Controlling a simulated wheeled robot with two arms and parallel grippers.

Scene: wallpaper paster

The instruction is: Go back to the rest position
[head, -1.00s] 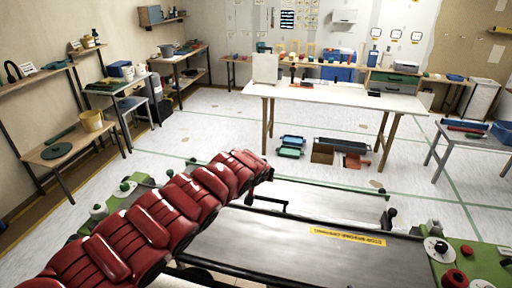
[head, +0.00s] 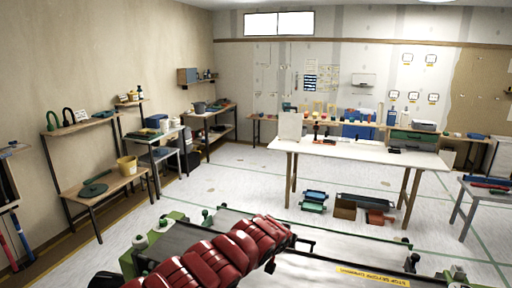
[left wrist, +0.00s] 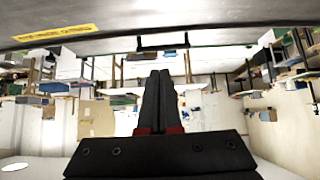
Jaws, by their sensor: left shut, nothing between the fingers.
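My left arm, with red padded segments (head: 220,258), comes in from the bottom left of the head view and reaches over the machine. I cannot make out its gripper in the head view. In the left wrist view the left gripper (left wrist: 160,75) shows as two dark fingers pressed together, shut and empty. That view looks upside down, with a machine part along its top edge. My right arm and gripper are in neither view.
The machine's metal bed (head: 325,279) with a yellow label (head: 372,277) lies close below the arm. A white worktable (head: 355,157) stands beyond it. Shelves and a low bench (head: 112,185) line the left wall. The floor between (head: 225,178) is mostly clear.

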